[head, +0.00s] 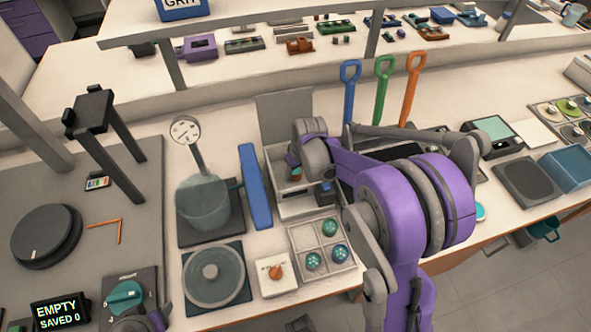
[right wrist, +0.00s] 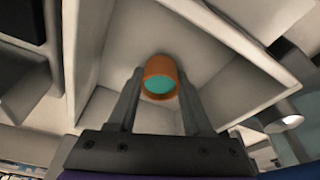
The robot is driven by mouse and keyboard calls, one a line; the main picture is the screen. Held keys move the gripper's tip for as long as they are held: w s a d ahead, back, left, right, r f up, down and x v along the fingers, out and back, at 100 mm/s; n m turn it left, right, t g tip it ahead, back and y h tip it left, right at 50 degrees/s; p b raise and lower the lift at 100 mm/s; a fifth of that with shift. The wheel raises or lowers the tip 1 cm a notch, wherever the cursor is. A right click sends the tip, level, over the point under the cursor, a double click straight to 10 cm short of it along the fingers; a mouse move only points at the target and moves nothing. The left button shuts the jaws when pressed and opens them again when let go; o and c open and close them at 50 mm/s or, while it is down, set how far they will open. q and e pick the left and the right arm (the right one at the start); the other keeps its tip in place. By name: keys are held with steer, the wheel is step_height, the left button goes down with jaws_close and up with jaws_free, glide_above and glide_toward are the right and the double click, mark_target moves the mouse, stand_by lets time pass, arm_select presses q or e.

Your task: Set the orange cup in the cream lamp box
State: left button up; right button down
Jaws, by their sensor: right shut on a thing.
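The orange cup (right wrist: 160,67), with a teal inside, is between the two fingers of my right gripper (right wrist: 160,88) in the right wrist view. The gripper is shut on it. The cream lamp box (head: 300,211) stands open in the head view, its lid (head: 283,115) raised at the back. In the right wrist view its pale walls (right wrist: 222,38) surround the cup, which is inside a compartment. I cannot tell whether the cup touches the floor of the box. In the head view my right arm hides much of the box. My left gripper's fingers do not show.
A blue bar (head: 255,187) stands close left of the box. A sorting tray (head: 305,236) with patterned balls is in front, beside a small switch plate (head: 275,274). Blue, green and orange handles (head: 383,90) rise behind my arm. A gauge (head: 185,130) stands left.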

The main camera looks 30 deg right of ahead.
steer(key=shift+f, duration=0.25)
steer(key=shift+c, duration=1.2)
jaws_free()
steer(key=shift+r, duration=0.1)
steer(key=v, duration=1)
steer(key=shift+r+p, duration=0.35)
steer(key=shift+s, duration=0.1)
steer(key=s+a+r+m+t+p, duration=0.1)
steer(key=s+a, duration=0.4)
steer(key=s, duration=0.4)
steer(key=s+a+r+t+p, duration=0.1)
steer(key=s+a+p, duration=0.1)
steer(key=s+a, duration=0.3)
steer(key=s, duration=0.4)
steer(key=shift+s+a+m+t, duration=0.3)
steer(key=shift+s+a+m, duration=0.05)
steer(key=shift+m, duration=0.05)
